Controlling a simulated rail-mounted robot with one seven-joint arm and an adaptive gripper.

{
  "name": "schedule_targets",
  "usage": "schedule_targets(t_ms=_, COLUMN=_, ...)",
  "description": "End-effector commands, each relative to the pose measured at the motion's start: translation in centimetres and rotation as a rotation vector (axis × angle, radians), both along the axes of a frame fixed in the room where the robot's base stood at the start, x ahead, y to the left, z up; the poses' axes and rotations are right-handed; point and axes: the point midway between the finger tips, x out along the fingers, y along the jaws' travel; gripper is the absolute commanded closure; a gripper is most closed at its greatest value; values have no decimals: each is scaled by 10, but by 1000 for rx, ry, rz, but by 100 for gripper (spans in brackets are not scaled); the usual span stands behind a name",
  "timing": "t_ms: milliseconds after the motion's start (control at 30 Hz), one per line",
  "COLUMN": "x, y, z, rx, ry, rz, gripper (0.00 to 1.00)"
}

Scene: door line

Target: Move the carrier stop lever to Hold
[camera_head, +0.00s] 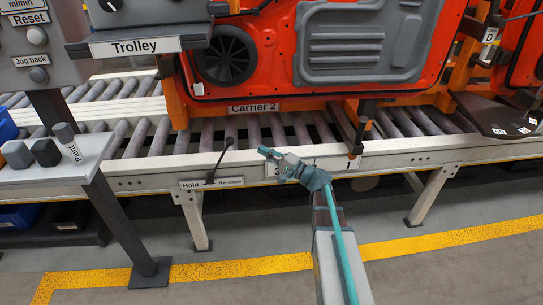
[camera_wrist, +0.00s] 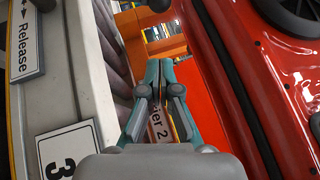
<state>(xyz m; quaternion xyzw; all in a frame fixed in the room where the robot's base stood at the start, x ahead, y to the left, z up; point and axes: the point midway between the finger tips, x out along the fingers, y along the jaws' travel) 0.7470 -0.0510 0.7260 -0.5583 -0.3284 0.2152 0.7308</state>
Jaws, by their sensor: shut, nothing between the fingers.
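The carrier stop lever (camera_head: 221,157) is a thin black rod with a round knob, on the front rail of the roller conveyor. It leans up and to the right from its pivot, toward the Release side. The Hold label (camera_head: 190,185) is left of the pivot and the Release label (camera_head: 230,181) right of it; the latter also shows in the wrist view (camera_wrist: 24,40). My gripper (camera_head: 264,152) is shut and empty, right of the lever's knob and apart from it in the picture. Its closed fingertips show in the wrist view (camera_wrist: 158,65); I cannot clearly identify the lever there.
An orange carrier with a red door (camera_head: 330,45) and a Carrier 2 sign (camera_head: 253,107) stands behind the rail. A side table (camera_head: 55,175) with dark knobs is at left, below the Trolley panel (camera_head: 137,46). The floor in front is open, with a yellow line (camera_head: 240,266).

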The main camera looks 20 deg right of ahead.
Motion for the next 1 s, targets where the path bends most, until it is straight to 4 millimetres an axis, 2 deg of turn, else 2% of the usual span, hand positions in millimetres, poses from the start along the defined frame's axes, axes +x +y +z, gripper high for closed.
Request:
schedule_targets(t_ms=100, x=19, y=17, z=5, rx=-1, ry=0, rz=2, gripper=100)
schedule_targets(t_ms=267, x=38, y=38, z=13, rx=-1, ry=0, rz=3, gripper=100)
schedule_targets(t_ms=500, x=33, y=65, z=21, rx=1, ry=1, rz=0, gripper=100)
schedule_targets(t_ms=700, x=33, y=72, z=23, rx=0, ry=1, rz=0, gripper=100)
schedule_targets(t_ms=1000, x=33, y=72, z=23, rx=-1, ry=1, rz=0, gripper=100)
